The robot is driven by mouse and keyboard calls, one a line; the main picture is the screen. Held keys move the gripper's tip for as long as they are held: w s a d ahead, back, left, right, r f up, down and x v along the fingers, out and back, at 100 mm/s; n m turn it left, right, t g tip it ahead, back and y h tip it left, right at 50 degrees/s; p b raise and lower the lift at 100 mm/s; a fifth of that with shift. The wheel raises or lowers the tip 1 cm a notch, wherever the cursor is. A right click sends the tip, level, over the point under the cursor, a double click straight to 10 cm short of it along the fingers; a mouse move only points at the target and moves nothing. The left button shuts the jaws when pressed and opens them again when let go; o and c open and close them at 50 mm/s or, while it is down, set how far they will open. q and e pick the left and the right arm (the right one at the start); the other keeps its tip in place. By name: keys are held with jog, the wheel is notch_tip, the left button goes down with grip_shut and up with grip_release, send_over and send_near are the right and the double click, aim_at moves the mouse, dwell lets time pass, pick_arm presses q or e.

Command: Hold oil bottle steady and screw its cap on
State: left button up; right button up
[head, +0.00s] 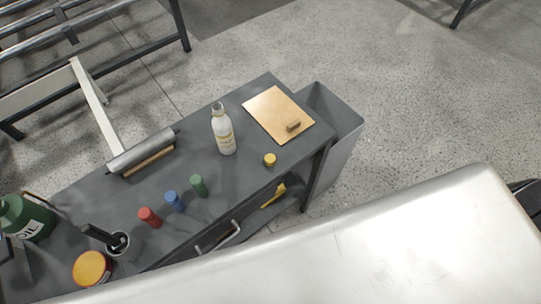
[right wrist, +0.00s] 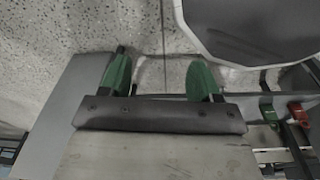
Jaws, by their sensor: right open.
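A pale bottle (head: 224,133) with a printed label stands upright on the dark grey bench. Its neck shows no cap. A small yellow cap (head: 270,159) lies on the bench to its right, near the front edge, apart from the bottle. Neither gripper shows in the head view. In the right wrist view my right gripper (right wrist: 159,79) has its two green fingers spread apart, with nothing between them. The bottle and cap cannot be made out there. My left gripper is not in view.
The bench (head: 185,148) also carries a tan board (head: 270,112) with a small brown block, red, blue and green small cylinders, a green OIL can (head: 25,219), a cup and a yellow-topped tin (head: 92,268). A large pale shell (head: 400,250) fills the lower right.

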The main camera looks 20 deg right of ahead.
jog(key=w+a+r+p, duration=0.3)
jog(key=w+a+r, duration=0.1)
jog(key=w+r, duration=1.25)
jog(key=w+a+r+y+p, duration=0.1)
jog(key=w+a+r, duration=0.15)
jog(key=r, duration=0.45)
jog(key=w+a+r+p, duration=0.1)
jog(key=w+a+r, duration=0.15)
jog(key=r, duration=0.55)
jog(key=w+a+r+y+p, duration=0.1)
jog(key=w+a+r, duration=0.15)
jog(key=r, duration=0.45)
jog(key=w+d+r+g+h, duration=0.1)
jog(key=w+d+r+h, duration=0.1)
jog(key=w+r, duration=0.2)
jog(key=w, duration=0.3)
jog(key=shift+d+r, duration=0.25)
jog(key=shift+w, duration=0.1)
send_over(271, 157)
jog(key=shift+f, duration=2.8)
